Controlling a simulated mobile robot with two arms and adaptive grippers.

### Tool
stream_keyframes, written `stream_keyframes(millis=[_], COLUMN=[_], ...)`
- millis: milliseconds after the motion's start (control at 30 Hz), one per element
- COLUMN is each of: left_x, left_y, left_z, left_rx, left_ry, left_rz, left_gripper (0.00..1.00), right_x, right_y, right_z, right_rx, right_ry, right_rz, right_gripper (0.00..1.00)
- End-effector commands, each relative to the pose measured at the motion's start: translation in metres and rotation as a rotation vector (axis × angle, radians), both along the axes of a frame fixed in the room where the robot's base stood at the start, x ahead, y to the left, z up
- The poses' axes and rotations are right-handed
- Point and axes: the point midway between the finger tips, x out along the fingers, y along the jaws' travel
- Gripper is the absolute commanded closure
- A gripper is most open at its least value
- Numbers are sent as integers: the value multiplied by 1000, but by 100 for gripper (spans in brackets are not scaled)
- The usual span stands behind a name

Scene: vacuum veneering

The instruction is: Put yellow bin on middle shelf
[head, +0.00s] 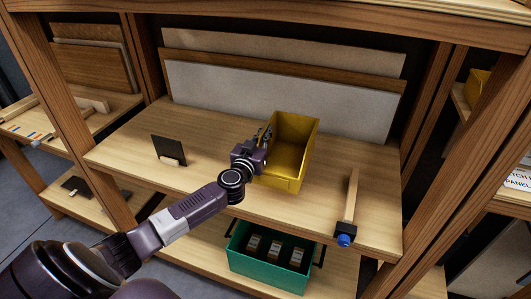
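The yellow bin (290,180) is upright on the middle shelf (215,195), right of the shelf's centre, and looks empty. My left gripper (266,134) is at the bin's left wall, near its top edge. It seems to touch or nearly touch that wall. The gripper hides part of the wall, and its fingertips are too small and dark to tell whether they are closed on it. My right gripper is not in view.
A dark upright plate in a wooden stand (168,151) is on the shelf's left. A blue-ended tool with a wooden handle (351,195) is at the right. Boards (280,97) lean behind. A green bin (270,271) sits below. A wooden post (70,115) stands left.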

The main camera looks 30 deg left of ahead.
Motion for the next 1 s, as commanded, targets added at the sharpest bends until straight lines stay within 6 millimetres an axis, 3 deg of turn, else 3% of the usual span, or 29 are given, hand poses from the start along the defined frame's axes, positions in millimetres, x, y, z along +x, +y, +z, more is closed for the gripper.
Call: stream_keyframes(millis=[33, 267, 500, 967, 1000], left_x=[0, 0, 0, 0, 0], left_y=[0, 0, 0, 0, 0], left_z=[-13, -32, -67, -72, -73], left_rx=[-3, -1, -1, 0, 1], left_ry=[-2, -3, -2, -3, -1], left_rz=[1, 1, 0, 0, 0], left_gripper=[100, 100, 100, 100, 94], right_x=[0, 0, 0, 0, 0], right_y=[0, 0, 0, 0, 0], right_z=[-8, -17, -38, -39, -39], right_rx=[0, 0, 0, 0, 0], right_ry=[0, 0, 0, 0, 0], right_rz=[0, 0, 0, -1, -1], right_gripper=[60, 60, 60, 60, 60])
